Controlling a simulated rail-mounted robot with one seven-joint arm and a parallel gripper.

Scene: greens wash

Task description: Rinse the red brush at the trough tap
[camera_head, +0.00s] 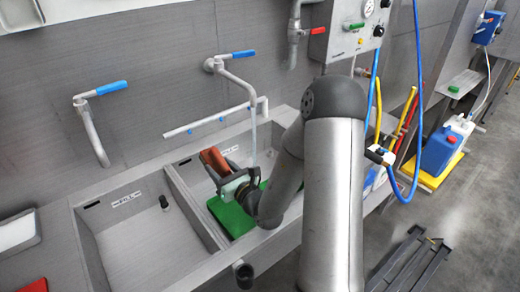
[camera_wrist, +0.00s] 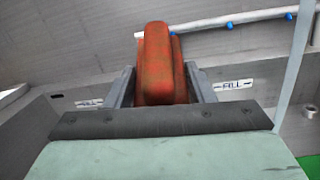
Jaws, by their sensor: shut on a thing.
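The red brush (camera_head: 214,160) is a worn orange-red block held over the right-hand basin of the trough (camera_head: 183,182). My gripper (camera_head: 226,176) is shut on it. In the wrist view the brush (camera_wrist: 157,62) stands between my gripper's two grey fingers (camera_wrist: 158,90). The tap (camera_head: 222,67) with a blue lever is on the wall above. A pale vertical strip that looks like running water (camera_head: 254,135) drops from its spout, to the right of the brush. The strip also shows at the right of the wrist view (camera_wrist: 298,75). I cannot tell whether it touches the brush.
A green board (camera_head: 231,219) lies in the right basin below my gripper. A second blue-lever tap (camera_head: 95,110) is at left. A pipe with blue studs (camera_head: 210,121) crosses behind.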

